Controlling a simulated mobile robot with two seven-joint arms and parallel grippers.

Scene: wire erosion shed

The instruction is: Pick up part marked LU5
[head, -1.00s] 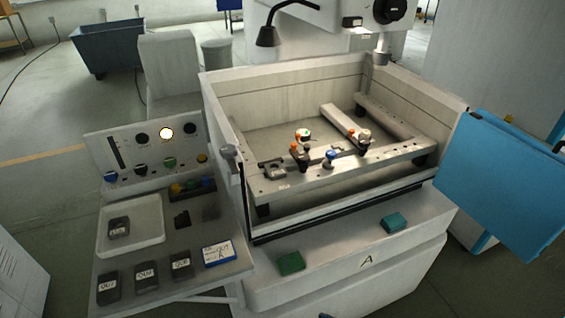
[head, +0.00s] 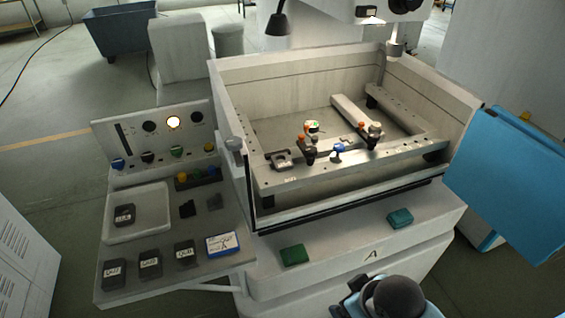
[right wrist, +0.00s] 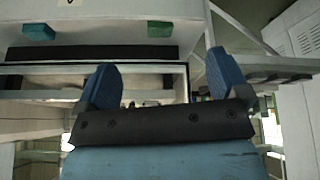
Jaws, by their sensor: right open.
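Several dark labelled blocks are on the side shelf (head: 165,275) in the head view. One block (head: 124,214) lies in a white tray (head: 151,198). Three more stand in a row in front of it: a left block (head: 113,273), a middle block (head: 149,264) and a right block (head: 186,252). Their label letters are too small to read surely, so I cannot tell which is LU5. My right gripper (right wrist: 160,84) shows two blue fingers spread apart with nothing between them in the right wrist view. My left gripper is not in view.
A blue-edged card (head: 222,244) lies beside the blocks. A control panel (head: 150,135) with knobs stands behind the shelf. The machine tank (head: 305,75) holds clamps. A green block (head: 292,255) and a teal block (head: 400,218) sit on its front ledge. A blue panel (head: 510,175) is at right.

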